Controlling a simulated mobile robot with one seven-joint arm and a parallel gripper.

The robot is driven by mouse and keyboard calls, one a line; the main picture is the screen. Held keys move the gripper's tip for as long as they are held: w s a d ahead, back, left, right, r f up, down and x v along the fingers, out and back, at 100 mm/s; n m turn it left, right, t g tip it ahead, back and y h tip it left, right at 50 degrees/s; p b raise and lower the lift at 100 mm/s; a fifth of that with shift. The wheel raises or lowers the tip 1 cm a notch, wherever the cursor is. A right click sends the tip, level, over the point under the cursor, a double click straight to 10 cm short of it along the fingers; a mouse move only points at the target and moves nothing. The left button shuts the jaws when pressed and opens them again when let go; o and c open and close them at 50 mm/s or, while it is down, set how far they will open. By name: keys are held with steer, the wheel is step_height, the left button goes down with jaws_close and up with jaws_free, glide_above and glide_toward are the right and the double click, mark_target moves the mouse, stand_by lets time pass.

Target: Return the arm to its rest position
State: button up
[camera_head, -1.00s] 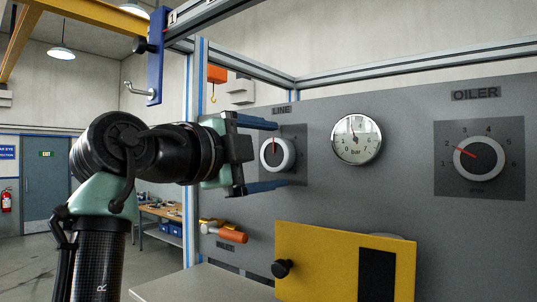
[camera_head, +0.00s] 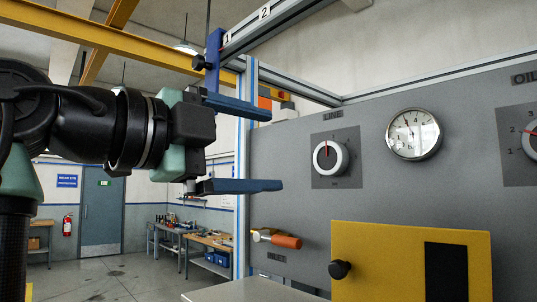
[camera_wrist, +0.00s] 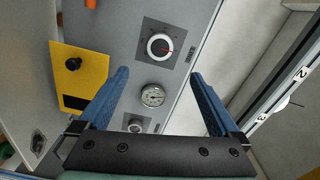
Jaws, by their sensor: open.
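My gripper (camera_head: 243,146) is at the left of the head view, with its two blue fingers spread wide and nothing between them. It points right, toward the grey panel (camera_head: 290,200), and is apart from the LINE knob (camera_head: 331,156). In the wrist view my gripper (camera_wrist: 160,100) also shows open and empty. A round gauge (camera_wrist: 153,95) shows between the fingers there, farther off. The LINE knob has a red pointer turned close to the top in the head view.
The gauge (camera_head: 413,134) and a yellow box (camera_head: 410,260) with a black knob are on the panel. An orange-handled valve (camera_head: 277,239) sits at its lower left. An aluminium frame post (camera_head: 242,180) stands behind the fingers. Workbenches (camera_head: 200,243) and open floor lie beyond.

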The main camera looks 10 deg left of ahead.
stand_by(0.4)
steer(key=w+d+f+n+t+y, duration=0.2)
steer(key=d+f+n+t+y, duration=0.4)
steer(key=n, duration=0.7)
steer(key=s+d+n+t+y, duration=0.3)
steer(key=s+n+t, duration=0.3)
steer(key=s+n, duration=0.4)
steer(key=s+y, duration=0.1)
steer(key=s, duration=0.2)
steer(key=shift+s+f+t+y, duration=0.25)
steer(key=shift+f+t+y, duration=0.05)
